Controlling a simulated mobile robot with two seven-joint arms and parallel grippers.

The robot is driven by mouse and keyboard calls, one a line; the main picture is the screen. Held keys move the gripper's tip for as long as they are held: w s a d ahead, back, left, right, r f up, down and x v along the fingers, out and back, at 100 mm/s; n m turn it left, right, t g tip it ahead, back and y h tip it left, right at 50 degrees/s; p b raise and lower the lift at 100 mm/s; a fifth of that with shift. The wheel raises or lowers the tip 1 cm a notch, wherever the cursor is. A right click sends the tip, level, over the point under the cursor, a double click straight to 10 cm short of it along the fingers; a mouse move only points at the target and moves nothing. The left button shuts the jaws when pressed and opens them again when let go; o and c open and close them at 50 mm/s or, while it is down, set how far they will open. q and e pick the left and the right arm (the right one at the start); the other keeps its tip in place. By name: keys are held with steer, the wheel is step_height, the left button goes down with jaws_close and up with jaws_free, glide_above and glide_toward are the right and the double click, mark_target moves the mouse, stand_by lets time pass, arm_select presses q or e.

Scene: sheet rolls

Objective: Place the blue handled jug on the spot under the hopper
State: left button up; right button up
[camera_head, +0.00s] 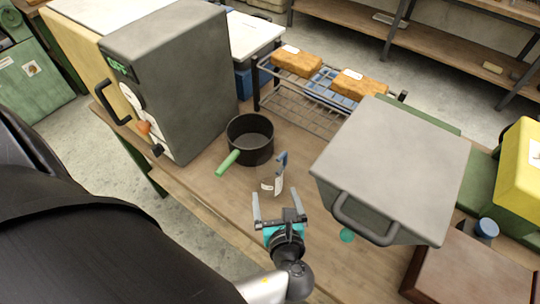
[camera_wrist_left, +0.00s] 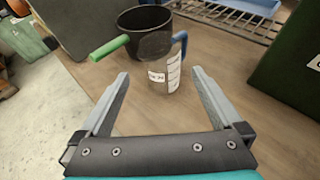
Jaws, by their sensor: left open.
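The clear jug (camera_head: 267,184) with a blue handle (camera_head: 282,160) stands upright on the wooden workbench, just in front of the black pot. It also shows in the left wrist view (camera_wrist_left: 158,76), with its handle on the right. My left gripper (camera_head: 277,199) is open, with its fingers pointing at the jug from the near side. The jug lies beyond the fingertips, roughly centred between them. A grey box with a bar handle (camera_head: 400,155), possibly the hopper, stands to the right. A round green spot (camera_head: 347,236) shows partly on the bench by its near edge. My right gripper is not in view.
A black pot (camera_head: 250,140) with a green handle is close behind the jug. A grey oven-like machine (camera_head: 175,75) stands left. A wire rack (camera_head: 290,99) with two brown loaves is behind. A brown wooden box (camera_head: 470,268) is at the lower right.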

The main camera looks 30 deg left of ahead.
mark_target(271, 180)
arm_select(q)
steer(key=b+x, duration=0.1)
steer(key=x, duration=0.2)
steer(key=shift+f+b, duration=0.2)
steer(key=shift+b, duration=0.1)
steer(key=b+x, duration=0.2)
steer(key=x, duration=0.1)
steer(key=shift+w+a, duration=0.25)
steer(key=b+x, duration=0.3)
steer(key=b, duration=0.1)
steer(key=shift+w+f, duration=0.1)
steer(key=shift+f, duration=0.15)
steer(key=shift+b+x, duration=0.6)
steer(key=shift+x, duration=0.25)
steer(key=shift+r, duration=0.1)
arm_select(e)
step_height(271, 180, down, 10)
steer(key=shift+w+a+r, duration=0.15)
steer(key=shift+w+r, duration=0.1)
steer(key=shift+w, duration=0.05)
arm_select(q)
steer(key=shift+c, duration=0.2)
